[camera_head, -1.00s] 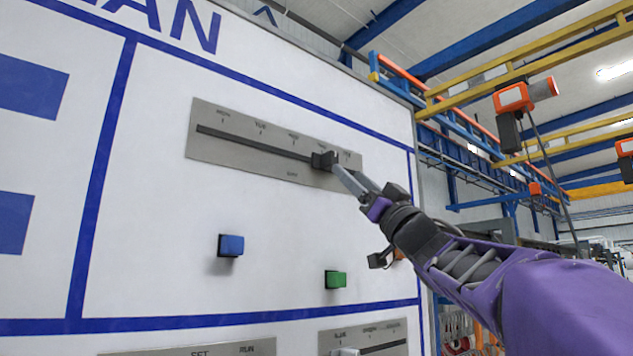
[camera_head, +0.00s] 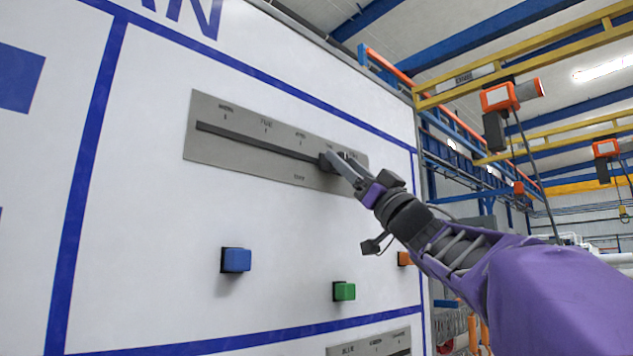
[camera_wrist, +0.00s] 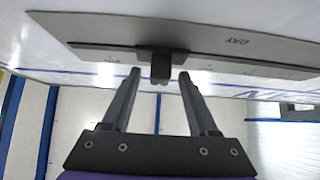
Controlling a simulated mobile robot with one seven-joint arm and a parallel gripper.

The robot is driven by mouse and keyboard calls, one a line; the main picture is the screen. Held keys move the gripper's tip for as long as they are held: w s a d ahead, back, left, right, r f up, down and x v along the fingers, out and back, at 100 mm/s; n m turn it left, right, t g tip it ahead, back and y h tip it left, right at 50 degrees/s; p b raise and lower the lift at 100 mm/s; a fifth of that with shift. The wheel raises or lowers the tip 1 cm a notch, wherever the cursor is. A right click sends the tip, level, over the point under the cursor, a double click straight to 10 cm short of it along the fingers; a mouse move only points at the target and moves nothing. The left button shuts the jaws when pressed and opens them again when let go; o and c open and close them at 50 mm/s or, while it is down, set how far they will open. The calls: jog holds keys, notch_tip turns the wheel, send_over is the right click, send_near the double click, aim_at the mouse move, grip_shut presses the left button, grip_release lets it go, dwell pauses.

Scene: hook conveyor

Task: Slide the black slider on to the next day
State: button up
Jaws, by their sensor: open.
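The black slider (camera_head: 326,159) sits on a dark horizontal slot in a grey plate (camera_head: 230,155) on the white panel. Small day labels run along the plate's top; the slider is right of the middle, near the fourth label, which is partly hidden by my fingers. My gripper (camera_head: 336,160) reaches it from the lower right. In the wrist view the slider (camera_wrist: 160,67) stands between the two fingertips of my open gripper (camera_wrist: 160,74), with a gap visible on each side. The plate (camera_wrist: 100,31) appears upside down there, with the word DAY readable.
A blue button (camera_head: 236,260), a green button (camera_head: 344,291) and a partly hidden orange button (camera_head: 404,258) stick out below the plate. Another grey plate (camera_head: 362,345) with a slot shows at the bottom edge. The panel around the slider plate is flat and clear.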

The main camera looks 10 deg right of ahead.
jog(key=shift+r, duration=0.1)
grip_shut()
dwell(0.3)
dwell(1.2)
